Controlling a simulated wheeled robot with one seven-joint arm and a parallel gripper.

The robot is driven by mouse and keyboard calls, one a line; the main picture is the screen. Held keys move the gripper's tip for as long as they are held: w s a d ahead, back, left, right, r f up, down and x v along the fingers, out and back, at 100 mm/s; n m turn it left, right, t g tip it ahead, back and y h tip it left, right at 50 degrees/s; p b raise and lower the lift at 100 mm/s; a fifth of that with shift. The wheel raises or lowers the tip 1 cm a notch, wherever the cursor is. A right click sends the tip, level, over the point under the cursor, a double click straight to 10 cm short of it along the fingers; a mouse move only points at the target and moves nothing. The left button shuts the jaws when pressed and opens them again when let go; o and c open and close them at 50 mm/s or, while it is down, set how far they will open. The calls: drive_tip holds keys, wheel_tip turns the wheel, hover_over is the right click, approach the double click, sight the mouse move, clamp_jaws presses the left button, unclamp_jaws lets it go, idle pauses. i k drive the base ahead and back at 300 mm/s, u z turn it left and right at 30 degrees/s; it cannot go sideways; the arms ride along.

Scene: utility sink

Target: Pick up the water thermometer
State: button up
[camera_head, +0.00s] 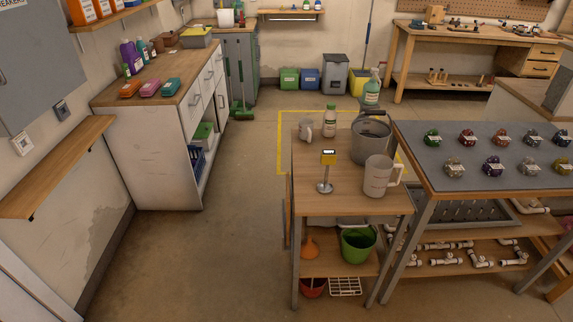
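What looks like the water thermometer (327,172) stands upright on the small wooden side table (305,203) in the middle right of the head view. My gripper is not in view.
A workbench (410,176) with several labelled valve-like pieces adjoins the table on the right. A white cabinet (151,151) stands at left. The floor (215,240) between is clear.

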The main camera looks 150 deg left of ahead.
sight(328, 158)
drive_tip(key=u, duration=5.05)
drive_tip(key=k, duration=0.45)
drive_tip(key=u, duration=0.85)
drive_tip(key=i, duration=0.55)
drive_tip(key=z, duration=0.6)
drive_tip(key=i, duration=1.5)
drive_tip(key=z, duration=0.2)
